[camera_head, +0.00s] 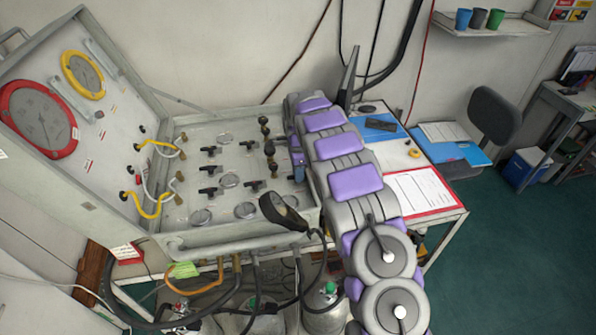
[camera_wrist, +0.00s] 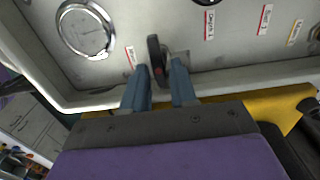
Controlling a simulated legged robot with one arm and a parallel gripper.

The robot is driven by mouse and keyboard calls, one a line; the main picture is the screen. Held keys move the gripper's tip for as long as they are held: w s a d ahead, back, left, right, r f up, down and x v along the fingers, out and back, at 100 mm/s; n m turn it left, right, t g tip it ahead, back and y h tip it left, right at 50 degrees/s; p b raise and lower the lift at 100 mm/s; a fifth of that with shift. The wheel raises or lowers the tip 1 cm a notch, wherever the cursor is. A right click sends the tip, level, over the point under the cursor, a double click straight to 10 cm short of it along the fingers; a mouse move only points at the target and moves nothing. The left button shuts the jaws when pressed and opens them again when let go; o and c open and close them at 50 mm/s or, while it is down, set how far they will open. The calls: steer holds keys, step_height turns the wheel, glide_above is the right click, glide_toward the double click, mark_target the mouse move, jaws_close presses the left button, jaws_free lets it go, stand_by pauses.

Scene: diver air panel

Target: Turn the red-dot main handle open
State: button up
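The red-dot main handle (camera_wrist: 157,56) is a black lever with a small red dot, standing on the pale panel in the wrist view. Its lower part lies between the two blue fingers of my gripper (camera_wrist: 161,74). The fingers are apart, one on each side of the lever, with narrow gaps visible. In the head view my gripper (camera_head: 298,168) is at the right end of the panel (camera_head: 190,130), partly covered by my arm. The red-dot handle cannot be made out there.
Several black handles (camera_head: 209,191) and round gauges (camera_head: 246,210) fill the panel to the left. A dark gauge on a hose (camera_head: 283,212) stands close to my arm at the front edge. A table with a red-edged sheet (camera_head: 420,191) is on the right.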

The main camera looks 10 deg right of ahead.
jaws_close()
steer(key=shift+n, duration=0.3)
steer(key=n+p, duration=0.1)
steer(key=n, duration=0.4)
steer(key=shift+w+r, duration=0.15)
steer(key=n+p, duration=0.1)
steer(key=n, duration=0.4)
steer(key=shift+w+a+n, duration=0.1)
steer(key=shift+w+n, duration=0.05)
steer(key=shift+n, duration=0.15)
steer(key=n+p, duration=0.1)
steer(key=n, duration=0.5)
steer(key=shift+a+r, duration=0.1)
stand_by(0.3)
steer(key=shift+o, duration=1.4)
jaws_free()
steer(key=shift+f, duration=0.2)
steer(key=shift+r, duration=0.1)
